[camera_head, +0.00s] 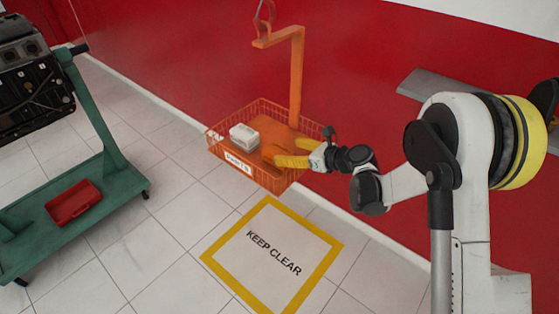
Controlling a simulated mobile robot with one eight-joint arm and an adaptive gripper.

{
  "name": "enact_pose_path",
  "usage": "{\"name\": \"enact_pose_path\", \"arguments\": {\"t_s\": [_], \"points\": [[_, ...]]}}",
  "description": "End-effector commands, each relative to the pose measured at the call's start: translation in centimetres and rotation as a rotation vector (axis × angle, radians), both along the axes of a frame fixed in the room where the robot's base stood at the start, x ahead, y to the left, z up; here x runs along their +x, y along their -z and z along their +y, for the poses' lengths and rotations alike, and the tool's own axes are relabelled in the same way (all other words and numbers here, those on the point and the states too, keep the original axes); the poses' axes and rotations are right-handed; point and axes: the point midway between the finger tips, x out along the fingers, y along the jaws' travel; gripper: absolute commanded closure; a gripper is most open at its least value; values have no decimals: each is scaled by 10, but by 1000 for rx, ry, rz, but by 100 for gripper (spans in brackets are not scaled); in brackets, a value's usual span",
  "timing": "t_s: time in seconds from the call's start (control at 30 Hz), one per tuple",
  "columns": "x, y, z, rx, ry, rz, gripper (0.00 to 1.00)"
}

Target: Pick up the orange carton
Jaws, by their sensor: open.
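My gripper (286,151) has yellow fingers and reaches into the orange wire basket (262,176) from the right. Its fingers are apart. A small darker orange shape (270,151), possibly the orange carton, shows at the fingertips. It is hard to tell from the orange basket floor, and part of it may be hidden by the fingers. I cannot tell whether the fingers touch it. A whitish, ribbed block (244,137) sits in the basket, left of my gripper.
The basket hangs from an orange arm (297,80) near the red wall (190,60). A green wheeled stand (105,190) with a red tray (73,203) and dark engine (30,75) stands left. A yellow-bordered "KEEP CLEAR" floor mark (273,254) lies below, empty.

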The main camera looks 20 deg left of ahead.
Motion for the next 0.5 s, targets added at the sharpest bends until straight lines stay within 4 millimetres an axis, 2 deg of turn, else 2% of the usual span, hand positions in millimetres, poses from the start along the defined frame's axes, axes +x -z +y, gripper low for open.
{"name": "enact_pose_path", "arguments": {"t_s": [0.5], "points": [[17, 24, 52, 1, 1, 0, 22]]}}
